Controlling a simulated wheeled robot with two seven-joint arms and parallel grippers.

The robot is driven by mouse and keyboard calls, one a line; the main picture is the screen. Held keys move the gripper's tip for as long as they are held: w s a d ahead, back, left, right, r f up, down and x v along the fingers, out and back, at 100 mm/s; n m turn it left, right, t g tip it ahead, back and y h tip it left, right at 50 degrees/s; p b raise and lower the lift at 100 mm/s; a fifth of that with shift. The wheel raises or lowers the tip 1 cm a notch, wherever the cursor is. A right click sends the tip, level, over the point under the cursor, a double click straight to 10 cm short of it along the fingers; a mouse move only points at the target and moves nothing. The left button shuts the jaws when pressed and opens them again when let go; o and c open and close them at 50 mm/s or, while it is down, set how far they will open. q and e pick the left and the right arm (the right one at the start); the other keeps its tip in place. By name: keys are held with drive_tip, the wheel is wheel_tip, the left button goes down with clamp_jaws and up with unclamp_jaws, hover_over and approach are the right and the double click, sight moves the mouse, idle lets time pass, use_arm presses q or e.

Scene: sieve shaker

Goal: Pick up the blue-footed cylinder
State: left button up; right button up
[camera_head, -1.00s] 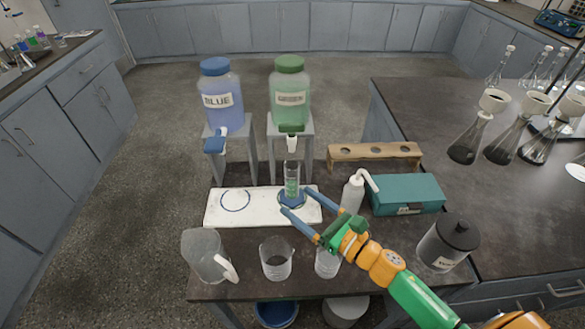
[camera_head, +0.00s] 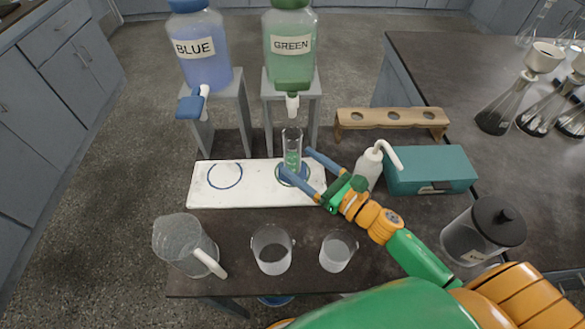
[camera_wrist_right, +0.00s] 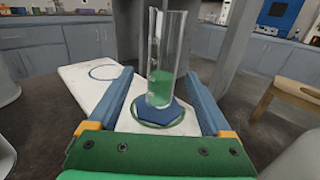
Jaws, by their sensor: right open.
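The blue-footed cylinder (camera_head: 292,150) is a clear glass tube with green liquid in its lower part and a blue foot. It stands upright inside the right-hand ring on the white mat (camera_head: 256,196), below the tap of the green jug (camera_head: 290,45). My right gripper (camera_head: 297,165) is open. Its two blue fingers lie low, one on each side of the cylinder near its foot. In the right wrist view the cylinder (camera_wrist_right: 165,62) stands between the fingers, with a gap on both sides. My left gripper is not in view.
A blue jug (camera_head: 199,50) stands on a stand at left. A white wash bottle (camera_head: 369,169) and a teal box (camera_head: 430,169) are close to my right gripper. A clear pitcher (camera_head: 184,244) and two beakers (camera_head: 271,250) stand in front. The mat's left ring is empty.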

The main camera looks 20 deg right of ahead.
sight(299, 163)
wheel_tip(299, 163, down, 2)
drive_tip(key=shift+w+f+b, duration=0.1)
drive_tip(key=shift+f+b, duration=0.15)
drive_tip(key=shift+b, duration=0.4)
drive_tip(key=w, duration=0.1)
drive_tip(key=w+a+r+p, duration=0.1)
drive_tip(key=w, duration=0.1)
drive_tip(key=w+a+p, duration=0.1)
drive_tip(key=shift+w+r, duration=0.15)
drive_tip(key=shift+r, duration=0.1)
drive_tip(key=shift+w+a+f, duration=0.2)
drive_tip(key=shift+w+a, duration=0.1)
drive_tip(key=shift+w, duration=0.25)
drive_tip(key=shift+w+a+f, duration=0.15)
drive_tip(key=shift+w+a, duration=0.1)
drive_tip(key=shift+w, duration=0.3)
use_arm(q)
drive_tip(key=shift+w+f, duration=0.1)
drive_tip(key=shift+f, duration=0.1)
use_arm(e)
drive_tip(key=shift+s, duration=0.1)
clamp_jaws()
